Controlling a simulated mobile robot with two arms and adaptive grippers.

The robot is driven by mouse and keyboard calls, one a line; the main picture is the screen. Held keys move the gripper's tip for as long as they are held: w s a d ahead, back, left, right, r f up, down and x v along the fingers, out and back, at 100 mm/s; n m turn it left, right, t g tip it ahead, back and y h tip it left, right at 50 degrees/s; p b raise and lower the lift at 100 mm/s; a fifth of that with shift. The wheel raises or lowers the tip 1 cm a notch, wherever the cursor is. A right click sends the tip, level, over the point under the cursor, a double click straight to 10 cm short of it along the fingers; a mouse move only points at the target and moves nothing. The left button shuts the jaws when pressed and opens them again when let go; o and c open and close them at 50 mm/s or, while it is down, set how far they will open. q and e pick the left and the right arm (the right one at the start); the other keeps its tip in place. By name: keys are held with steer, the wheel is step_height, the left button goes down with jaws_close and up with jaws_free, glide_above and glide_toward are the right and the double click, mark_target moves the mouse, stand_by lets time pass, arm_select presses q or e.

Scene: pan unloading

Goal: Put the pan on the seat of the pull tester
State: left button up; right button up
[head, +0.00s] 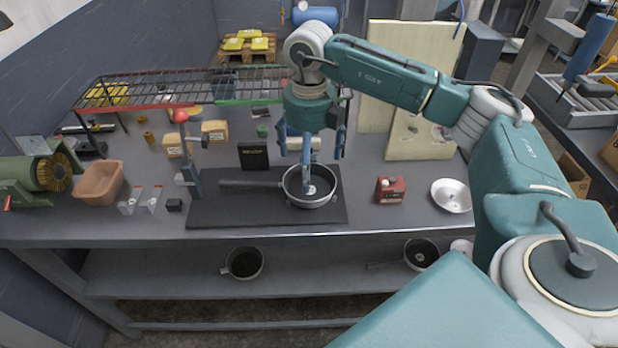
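A dark frying pan with a pale rim (333,200) sits on a black mat (220,211) on the bench, its long handle pointing left. A small pale disc shows inside it. My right gripper (311,155) hangs over the pan, fingers spread and pointing down. A blue upright part reaches down into the pan; I cannot tell whether it is a finger or touches the pan. A blue-grey stand with a red ball knob (180,116) rises at the mat's left end; it may be the pull tester, but its seat is not clear. My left gripper is not in view.
A wire rack (190,86) crosses behind. A clay-coloured bin (99,183) and green machine (32,181) stand left. Two more pans (243,263) (421,254) are on the lower shelf.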

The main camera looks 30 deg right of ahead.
step_height(320, 180, up, 7)
steer(key=b, duration=0.1)
stand_by(0.7)
